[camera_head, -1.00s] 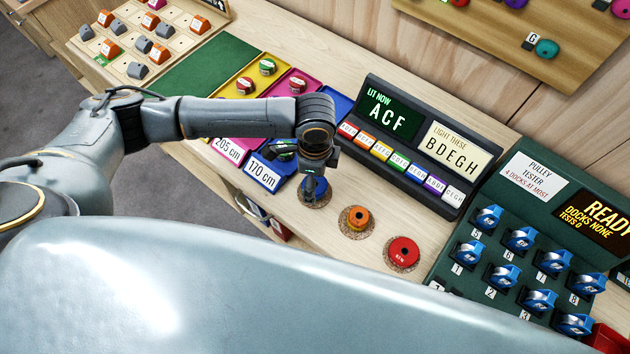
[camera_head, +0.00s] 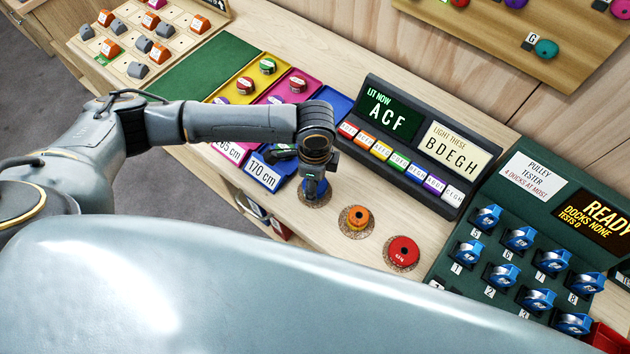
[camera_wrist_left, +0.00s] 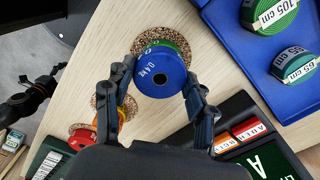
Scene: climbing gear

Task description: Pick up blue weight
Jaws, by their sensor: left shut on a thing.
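The blue weight (camera_wrist_left: 160,72), a round disc marked 0.4 kg with a dark centre, sits between the two fingers of my left gripper (camera_wrist_left: 161,80) in the left wrist view. The left gripper is shut on it. A green rim (camera_wrist_left: 178,42) shows behind the blue disc, over a round cork pad (camera_wrist_left: 143,40). In the head view the left gripper (camera_head: 315,188) points down over the cork pad (camera_head: 316,200), and the blue weight is mostly hidden by it. A dark jointed part, seemingly my right gripper (camera_wrist_left: 38,90), shows at the wrist view's left; its opening is unclear.
An orange weight (camera_head: 356,217) and a red weight (camera_head: 403,250) stand on pads to the right. Coloured trays, including a pink tray (camera_head: 312,83), lie behind. The sign stand (camera_head: 440,200) and the pulley tester (camera_head: 443,285) bound the right side.

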